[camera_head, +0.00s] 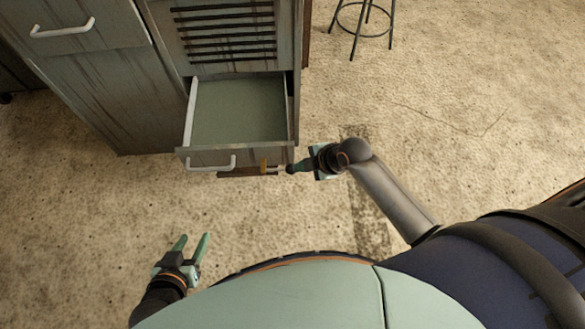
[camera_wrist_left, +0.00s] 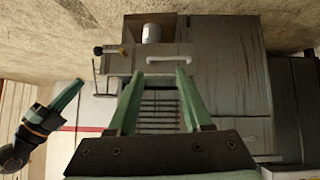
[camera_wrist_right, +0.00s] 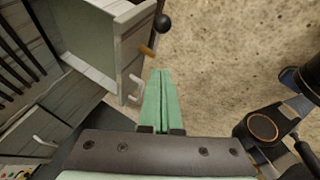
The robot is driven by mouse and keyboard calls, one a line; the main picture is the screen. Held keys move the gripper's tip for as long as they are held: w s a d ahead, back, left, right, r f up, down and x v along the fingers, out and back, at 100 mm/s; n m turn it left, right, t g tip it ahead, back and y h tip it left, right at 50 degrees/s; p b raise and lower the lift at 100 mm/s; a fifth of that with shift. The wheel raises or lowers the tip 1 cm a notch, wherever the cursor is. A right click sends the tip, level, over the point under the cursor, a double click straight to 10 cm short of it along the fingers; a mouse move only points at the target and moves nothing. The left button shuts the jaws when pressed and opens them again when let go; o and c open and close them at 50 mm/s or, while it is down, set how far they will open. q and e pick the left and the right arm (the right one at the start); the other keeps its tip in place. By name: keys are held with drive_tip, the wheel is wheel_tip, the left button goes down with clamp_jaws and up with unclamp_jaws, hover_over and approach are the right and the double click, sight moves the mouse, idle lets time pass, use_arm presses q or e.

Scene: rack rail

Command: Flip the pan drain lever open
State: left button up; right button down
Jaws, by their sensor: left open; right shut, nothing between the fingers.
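The drain lever seems to be the dark rod with a black ball knob (camera_head: 290,169) at the right end of the pulled-out pan's front (camera_head: 220,159). An orange peg (camera_head: 263,166) sticks out beside it. In the right wrist view the black knob (camera_wrist_right: 162,23) and orange peg (camera_wrist_right: 147,51) lie beyond my fingertips. My right gripper (camera_head: 299,166) is shut and empty, close to the knob; I cannot tell whether they touch. It also shows shut in the right wrist view (camera_wrist_right: 159,74).
The pan has a white handle (camera_head: 213,165) on its front and slides from a grey cabinet (camera_head: 95,85) with a slatted panel above. A stool (camera_head: 362,25) stands at the back right. The floor between my grippers and to the right is clear.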

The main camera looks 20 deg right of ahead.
sight(292, 169)
drive_tip(key=w+f+b, duration=0.1)
drive_tip(key=f, duration=0.2)
drive_tip(key=w+f+b, duration=0.2)
drive_tip(key=f, duration=0.1)
drive_tip(key=w+f+b, duration=0.1)
drive_tip(key=f, duration=0.2)
drive_tip(key=shift+w+a+f, duration=0.1)
drive_tip(key=shift+w+a, duration=0.2)
drive_tip(key=shift+a, duration=0.1)
drive_tip(key=shift+f, duration=0.1)
use_arm(q)
drive_tip(key=w+r+m+t+h, duration=0.1)
drive_tip(key=w+r+t, duration=0.3)
drive_tip(key=r, duration=0.5)
drive_tip(key=w+r+m+t+h, duration=0.1)
drive_tip(key=w+r+t, duration=0.3)
drive_tip(key=r, duration=0.5)
drive_tip(key=shift+a+r+m+t, duration=0.15)
drive_tip(key=shift+r+m+t, duration=0.15)
drive_tip(key=shift+t, duration=0.3)
